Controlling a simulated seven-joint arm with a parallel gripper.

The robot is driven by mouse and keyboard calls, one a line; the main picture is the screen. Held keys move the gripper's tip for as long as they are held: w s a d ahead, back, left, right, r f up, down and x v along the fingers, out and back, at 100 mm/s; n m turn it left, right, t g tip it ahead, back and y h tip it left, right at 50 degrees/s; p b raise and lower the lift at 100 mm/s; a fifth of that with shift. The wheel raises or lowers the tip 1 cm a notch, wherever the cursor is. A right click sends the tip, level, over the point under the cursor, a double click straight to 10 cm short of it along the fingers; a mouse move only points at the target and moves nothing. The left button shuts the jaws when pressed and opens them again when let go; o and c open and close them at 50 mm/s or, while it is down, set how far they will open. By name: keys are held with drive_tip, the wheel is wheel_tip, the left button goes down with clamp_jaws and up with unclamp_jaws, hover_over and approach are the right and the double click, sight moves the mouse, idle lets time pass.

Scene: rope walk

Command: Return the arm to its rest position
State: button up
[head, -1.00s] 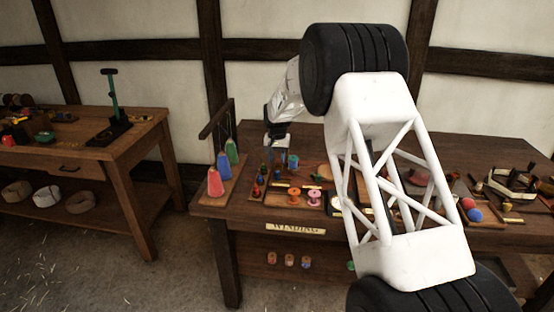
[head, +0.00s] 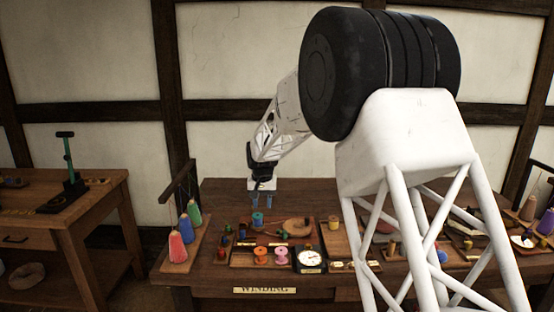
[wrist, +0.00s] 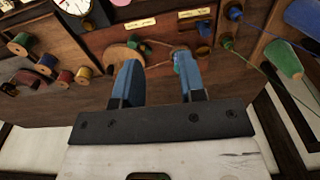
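My gripper (head: 262,195) hangs over the back of the winding table (head: 330,195), its two blue fingers pointing down. In the wrist view the fingers (wrist: 155,72) stand apart with nothing between them, so it is open and empty. A teal spool (head: 258,219) stands just below the fingers in the head view. In the wrist view a teal spool (wrist: 178,57) shows by the tip of the right finger; I cannot tell whether they touch. My arm reaches out from the right and hides part of the table.
Red, blue and green cones (head: 185,229) stand on a rack at the table's left. Orange (head: 261,255) and pink (head: 282,255) spools and a dial (head: 309,260) sit in front. A round wooden disc (head: 294,228) lies right of the teal spool. The table's back edge is fairly clear.

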drive_tip(key=s+d+r, duration=0.4)
drive_tip(key=s+d, duration=0.1)
drive_tip(key=s, duration=0.4)
drive_tip(key=s+d+r+t, duration=0.1)
drive_tip(key=s+d+r, duration=0.4)
drive_tip(key=s, duration=0.4)
drive_tip(key=s+d+r, duration=0.4)
drive_tip(key=s+d, duration=0.2)
drive_tip(key=s, duration=0.2)
drive_tip(key=s+d+f, duration=0.1)
drive_tip(key=s+d, duration=0.1)
drive_tip(key=s, duration=0.8)
drive_tip(key=s+d+f, duration=0.2)
drive_tip(key=s+d, duration=0.1)
drive_tip(key=s, duration=0.6)
drive_tip(key=s+d+f+t, duration=0.1)
drive_tip(key=s+d, duration=0.1)
drive_tip(key=s, duration=0.8)
drive_tip(key=shift+s+d+f, duration=0.25)
drive_tip(key=shift+s+d, duration=0.1)
